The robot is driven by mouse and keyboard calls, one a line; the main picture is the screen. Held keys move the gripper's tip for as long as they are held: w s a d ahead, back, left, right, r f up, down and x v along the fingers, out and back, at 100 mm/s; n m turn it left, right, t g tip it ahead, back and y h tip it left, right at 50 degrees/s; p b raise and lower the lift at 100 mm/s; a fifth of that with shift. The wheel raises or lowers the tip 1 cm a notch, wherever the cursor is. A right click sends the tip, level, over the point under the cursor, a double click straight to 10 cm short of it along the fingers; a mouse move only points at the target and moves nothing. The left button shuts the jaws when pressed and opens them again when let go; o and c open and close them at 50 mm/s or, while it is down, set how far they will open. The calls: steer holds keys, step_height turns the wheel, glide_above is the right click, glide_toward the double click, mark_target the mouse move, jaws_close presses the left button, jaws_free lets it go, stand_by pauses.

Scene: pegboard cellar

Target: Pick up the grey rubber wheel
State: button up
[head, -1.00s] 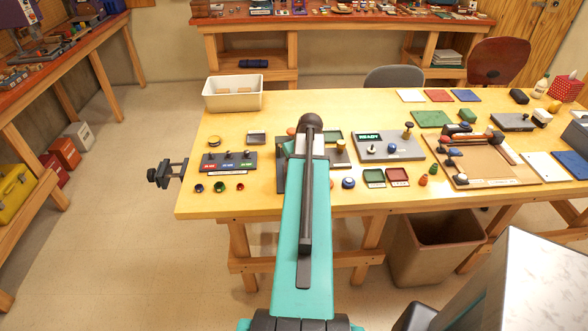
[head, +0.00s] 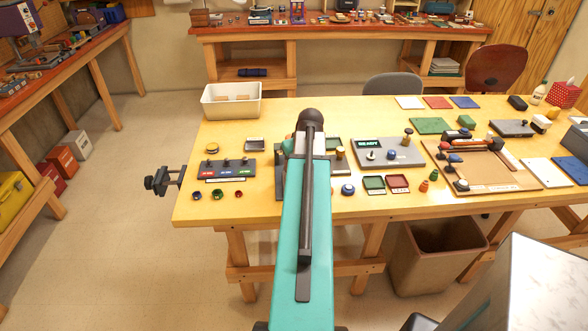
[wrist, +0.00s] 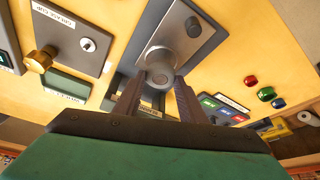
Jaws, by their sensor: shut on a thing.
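A pale grey round thing, seemingly the grey rubber wheel (wrist: 160,66), sits between the fingertips of my gripper (wrist: 158,84) in the wrist view. My gripper is shut on it. Behind it is a grey plate (wrist: 183,48) with a round knob or hole (wrist: 193,27). I cannot tell whether the wheel still touches this plate. In the head view my own arm hides the gripper and the wheel.
On the wooden bench (head: 300,207), a dark panel with coloured labels (head: 228,169) lies left of my arm and a grey READY panel (head: 388,154) right. Small red, green and blue cups (head: 218,194) sit near the front edge. A white bin (head: 231,101) stands behind.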

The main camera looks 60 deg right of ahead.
steer(key=s+a+b, duration=0.1)
steer(key=s, duration=0.2)
steer(key=s+a+b, duration=0.1)
steer(key=s+a, duration=0.1)
steer(key=s+a+b, duration=0.1)
steer(key=s+b, duration=0.1)
steer(key=s, duration=0.1)
steer(key=shift+s+a+r, duration=0.2)
steer(key=shift+s+a, duration=0.1)
steer(key=shift+a, duration=0.1)
steer(key=shift+s+a+b, duration=0.1)
steer(key=shift+s+b, duration=0.15)
steer(key=shift+b, duration=0.95)
steer(key=s+b, duration=0.1)
steer(key=b, duration=0.3)
steer(key=shift+a+r, duration=0.1)
steer(key=b, duration=0.3)
steer(key=shift+s+a+b, duration=0.3)
steer(key=shift+s, duration=0.05)
steer(key=shift+s+a+b, duration=0.15)
steer(key=shift+s+b, duration=0.05)
steer(key=shift+b, duration=0.55)
steer(key=shift+s+a+r+b, duration=0.2)
steer(key=shift+s+a+b, duration=0.2)
steer(key=shift+s, duration=0.2)
steer(key=shift+s+a+r+b, duration=0.2)
steer(key=shift+s+a+b, duration=0.15)
steer(key=shift+s, duration=0.2)
steer(key=shift+w, duration=0.1)
